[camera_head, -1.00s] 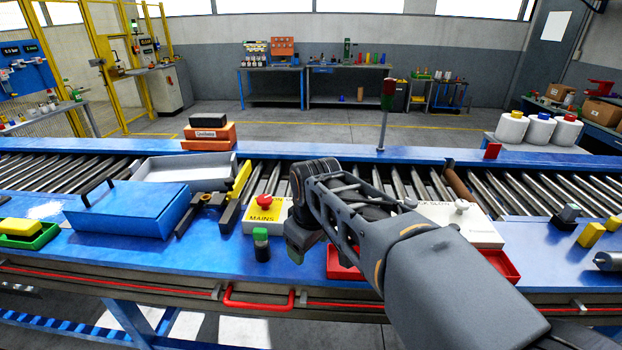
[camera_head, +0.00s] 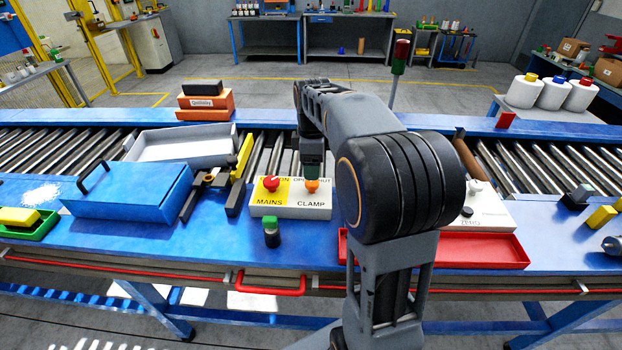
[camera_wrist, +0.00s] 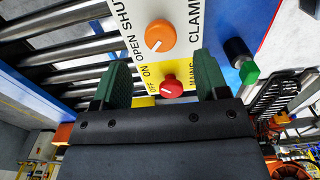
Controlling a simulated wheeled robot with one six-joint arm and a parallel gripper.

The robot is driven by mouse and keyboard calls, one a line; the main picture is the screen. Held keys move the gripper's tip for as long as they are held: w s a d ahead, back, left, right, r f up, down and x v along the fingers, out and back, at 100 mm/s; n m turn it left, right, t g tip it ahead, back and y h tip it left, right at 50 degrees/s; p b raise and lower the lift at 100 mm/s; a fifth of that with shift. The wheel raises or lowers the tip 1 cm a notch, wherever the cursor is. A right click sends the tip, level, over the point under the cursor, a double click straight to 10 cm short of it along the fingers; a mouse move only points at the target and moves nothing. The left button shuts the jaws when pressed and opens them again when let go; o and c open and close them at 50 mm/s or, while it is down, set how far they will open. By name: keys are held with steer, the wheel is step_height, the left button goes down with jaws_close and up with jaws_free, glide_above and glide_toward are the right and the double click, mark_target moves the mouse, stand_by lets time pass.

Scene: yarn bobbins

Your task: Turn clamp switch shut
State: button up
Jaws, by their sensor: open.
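The clamp switch is an orange round knob (camera_head: 312,185) on the white half of a panel (camera_head: 303,210) marked CLAMP. In the wrist view the orange knob (camera_wrist: 160,36) lies beside the words OPEN and SHUT. It bears a small pale mark, but I cannot tell its setting for sure. A red MAINS knob (camera_head: 271,183) sits to its left on the yellow half; it also shows in the wrist view (camera_wrist: 172,87). My gripper (camera_head: 312,168) points down just above the orange knob. Its green fingers (camera_wrist: 163,72) are apart with nothing held. Contact with the knob is not clear.
A green-capped black bottle-like piece (camera_head: 271,233) stands in front of the panel. A blue box (camera_head: 130,205) and a yellow-and-black tool (camera_head: 240,170) lie to the left. A red tray (camera_head: 480,250) and another white panel (camera_head: 490,215) are to the right.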

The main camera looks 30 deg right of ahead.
mark_target(312, 182)
steer(key=shift+f, duration=2.9)
steer(key=c, duration=0.9)
